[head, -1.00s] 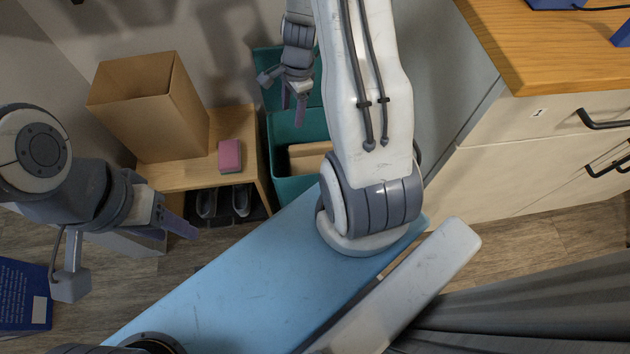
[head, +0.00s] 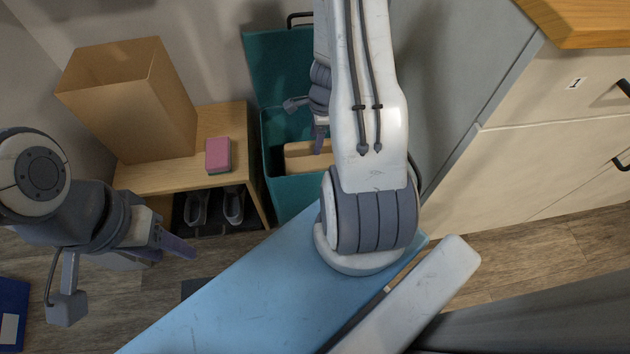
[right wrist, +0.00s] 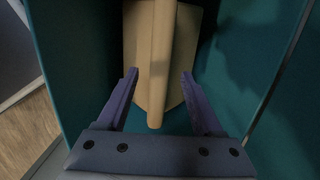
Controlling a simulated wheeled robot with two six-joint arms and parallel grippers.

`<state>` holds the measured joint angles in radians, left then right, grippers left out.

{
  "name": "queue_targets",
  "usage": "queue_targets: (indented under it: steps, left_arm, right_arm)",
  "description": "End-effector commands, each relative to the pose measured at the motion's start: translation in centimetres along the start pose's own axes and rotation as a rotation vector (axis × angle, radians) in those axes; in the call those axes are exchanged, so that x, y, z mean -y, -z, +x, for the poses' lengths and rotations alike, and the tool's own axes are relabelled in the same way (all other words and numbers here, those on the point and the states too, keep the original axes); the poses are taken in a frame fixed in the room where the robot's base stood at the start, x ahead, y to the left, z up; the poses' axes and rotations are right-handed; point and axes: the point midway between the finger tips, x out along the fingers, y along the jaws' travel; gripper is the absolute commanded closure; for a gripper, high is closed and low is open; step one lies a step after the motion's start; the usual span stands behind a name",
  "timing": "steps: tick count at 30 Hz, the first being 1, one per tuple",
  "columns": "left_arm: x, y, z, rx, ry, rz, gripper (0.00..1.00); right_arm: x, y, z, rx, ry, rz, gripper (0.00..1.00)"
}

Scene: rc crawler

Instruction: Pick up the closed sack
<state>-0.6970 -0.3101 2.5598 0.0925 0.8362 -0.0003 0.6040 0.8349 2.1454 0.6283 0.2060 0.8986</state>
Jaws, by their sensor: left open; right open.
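A tan object that looks like the closed sack (head: 300,158) lies inside a teal bin (head: 256,60). In the right wrist view the sack (right wrist: 152,50) has a raised ridge down its middle. My right gripper (head: 306,121) is open over the bin, partly hidden behind my own arm. In the right wrist view its two fingers (right wrist: 160,76) stand apart, one on each side of the ridge's line, with nothing clasped between them. I cannot tell if they touch the sack. My left gripper (head: 172,248) is open and empty at the left, away from the bin.
A low wooden bench (head: 150,178) holds an open cardboard box (head: 130,105) and a pink sponge (head: 218,154), with shoes (head: 233,205) beneath. Pale drawers (head: 550,130) stand right of the bin. The bin's walls closely flank my right gripper.

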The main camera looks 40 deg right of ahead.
Motion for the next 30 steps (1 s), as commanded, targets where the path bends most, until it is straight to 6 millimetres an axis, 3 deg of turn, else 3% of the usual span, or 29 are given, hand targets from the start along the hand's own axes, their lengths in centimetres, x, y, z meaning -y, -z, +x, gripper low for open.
queue_targets:
  steps: [1,5,13,14,19,30]
  left_arm:
    - [0.1,-0.1,1.4,0.000,0.000,0.000,0.50]
    - [0.2,-0.1,2.6,0.000,0.000,0.000,0.50]
    - [0.2,-0.1,2.5,0.000,0.000,0.000,0.50]
    - [0.2,-0.1,2.5,0.000,0.000,0.000,0.50]
    - [0.2,-0.1,2.5,0.000,0.000,0.000,0.50]
    - [0.2,-0.1,2.5,0.000,0.000,0.000,0.50]
  right_arm:
    - [-0.1,0.1,1.5,0.000,-0.002,0.001,0.32]
    - [-0.1,0.2,3.1,0.000,-0.002,-0.001,0.32]
    - [-0.1,0.1,3.1,-0.001,0.000,0.000,0.32]
    - [-0.1,0.1,3.1,-0.001,0.000,0.000,0.36]
    - [-0.1,0.1,3.1,-0.001,-0.001,0.000,1.00]
    - [-0.1,0.1,3.1,-0.001,-0.001,0.000,1.00]
